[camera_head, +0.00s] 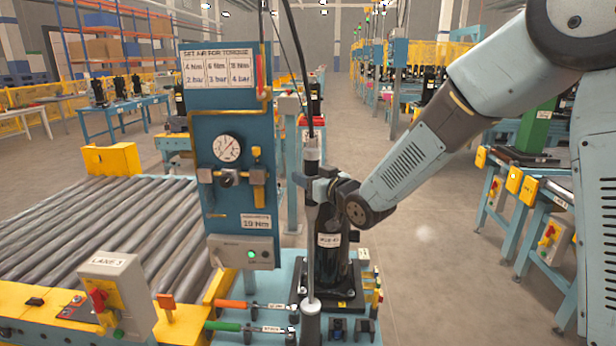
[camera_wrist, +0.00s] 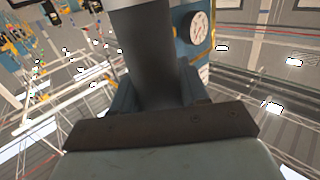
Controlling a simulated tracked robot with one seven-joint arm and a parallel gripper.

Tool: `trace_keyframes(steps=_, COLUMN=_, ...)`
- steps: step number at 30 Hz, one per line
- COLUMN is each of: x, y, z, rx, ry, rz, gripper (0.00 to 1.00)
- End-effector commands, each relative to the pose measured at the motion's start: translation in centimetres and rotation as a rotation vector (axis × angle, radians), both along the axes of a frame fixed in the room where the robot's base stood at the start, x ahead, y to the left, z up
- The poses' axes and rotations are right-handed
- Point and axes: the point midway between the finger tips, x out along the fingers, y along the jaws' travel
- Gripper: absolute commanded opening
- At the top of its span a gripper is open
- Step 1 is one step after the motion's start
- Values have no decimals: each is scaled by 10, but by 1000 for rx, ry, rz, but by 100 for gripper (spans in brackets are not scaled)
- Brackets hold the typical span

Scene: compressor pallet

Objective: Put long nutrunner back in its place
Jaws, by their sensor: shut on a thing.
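The long nutrunner (camera_head: 312,150) stands upright, with a grey body at the top, a cable rising from it and a long thin shaft running down. My gripper (camera_head: 310,185) is shut on its body, just right of the blue board. In the wrist view the grey tool body (camera_wrist: 145,55) fills the space between my two fingers (camera_wrist: 150,100). The shaft's lower end is at the pale round top of a dark post (camera_head: 311,310) at the front of the pallet; I cannot tell whether it is in it or in front of it.
A black compressor (camera_head: 332,262) stands close behind the shaft. The blue board (camera_head: 232,130) with a gauge (camera_head: 227,148) is close on the left. Orange-handled (camera_head: 232,304) and green-handled (camera_head: 222,326) tools lie at the front. Rollers (camera_head: 90,230) extend left; open floor (camera_head: 440,260) is at right.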

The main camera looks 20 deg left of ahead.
Motion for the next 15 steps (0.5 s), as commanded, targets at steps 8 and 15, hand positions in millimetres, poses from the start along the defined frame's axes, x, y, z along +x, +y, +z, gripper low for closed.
trace_keyframes(steps=8, x=0, y=0, z=-2, rx=3, ry=-3, rz=0, gripper=0)
trace_keyframes(steps=15, x=0, y=0, z=-3, rx=2, ry=-3, rz=0, gripper=60)
